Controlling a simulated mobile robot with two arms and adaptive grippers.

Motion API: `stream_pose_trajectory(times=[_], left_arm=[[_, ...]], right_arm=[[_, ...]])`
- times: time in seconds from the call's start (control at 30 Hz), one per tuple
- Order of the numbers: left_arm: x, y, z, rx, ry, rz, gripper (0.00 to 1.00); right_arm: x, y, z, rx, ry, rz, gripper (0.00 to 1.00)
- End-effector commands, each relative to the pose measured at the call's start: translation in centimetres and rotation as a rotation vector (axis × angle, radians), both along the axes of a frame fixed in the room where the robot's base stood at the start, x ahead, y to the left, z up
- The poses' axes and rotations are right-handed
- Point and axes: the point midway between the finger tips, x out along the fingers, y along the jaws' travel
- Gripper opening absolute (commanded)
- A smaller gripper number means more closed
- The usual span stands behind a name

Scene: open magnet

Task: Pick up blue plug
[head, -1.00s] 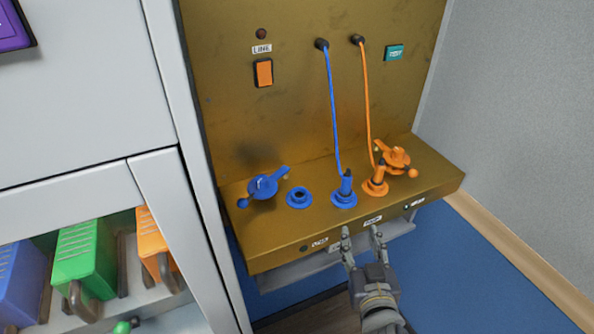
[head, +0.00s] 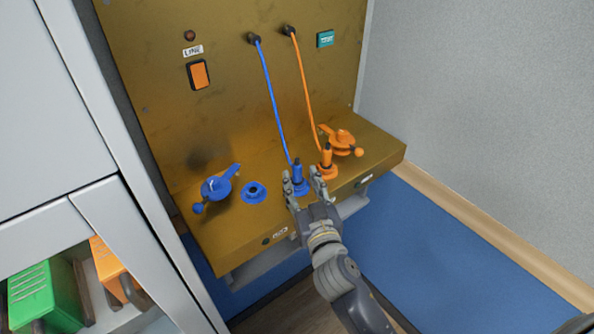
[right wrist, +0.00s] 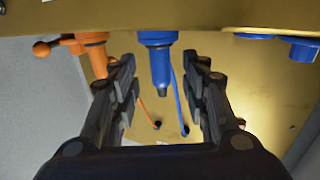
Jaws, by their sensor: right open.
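The blue plug (head: 297,172) stands upright in its blue socket on the brass ledge, with a blue cord running up to the back panel. In the right wrist view the blue plug (right wrist: 159,66) appears between the two fingers, with space on both sides. My right gripper (head: 302,178) is open and empty at the front of the plug; its fingers (right wrist: 158,85) do not appear to touch it. The lower part of the plug is partly hidden by the fingers in the head view. My left gripper is not in view.
An orange plug (head: 326,157) with its cord stands close to the right, beside an orange valve handle (head: 343,140). An empty blue socket (head: 254,192) and a blue valve handle (head: 217,186) are to the left. A grey cabinet wall (head: 105,120) borders the left side.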

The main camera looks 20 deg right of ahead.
Motion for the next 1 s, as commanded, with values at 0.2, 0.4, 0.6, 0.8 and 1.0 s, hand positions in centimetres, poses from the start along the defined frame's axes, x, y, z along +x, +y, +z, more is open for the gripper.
stream_pose_trajectory(times=[0.2, 0.4, 0.6, 0.8, 1.0], left_arm=[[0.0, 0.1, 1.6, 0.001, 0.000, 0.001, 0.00], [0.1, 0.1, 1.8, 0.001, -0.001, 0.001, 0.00], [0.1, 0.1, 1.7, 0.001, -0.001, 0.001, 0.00], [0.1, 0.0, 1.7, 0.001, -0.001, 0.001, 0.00], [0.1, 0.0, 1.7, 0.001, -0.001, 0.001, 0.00]], right_arm=[[3.1, -0.1, 0.3, -0.002, -0.001, -0.001, 0.42], [4.1, -0.1, 0.1, -0.001, 0.000, 0.000, 0.42], [4.1, -0.1, 0.0, 0.000, 0.000, 0.000, 0.40], [4.1, -0.1, 0.0, 0.000, 0.000, 0.000, 0.00], [4.1, -0.1, 0.0, 0.000, 0.000, 0.000, 0.00]])
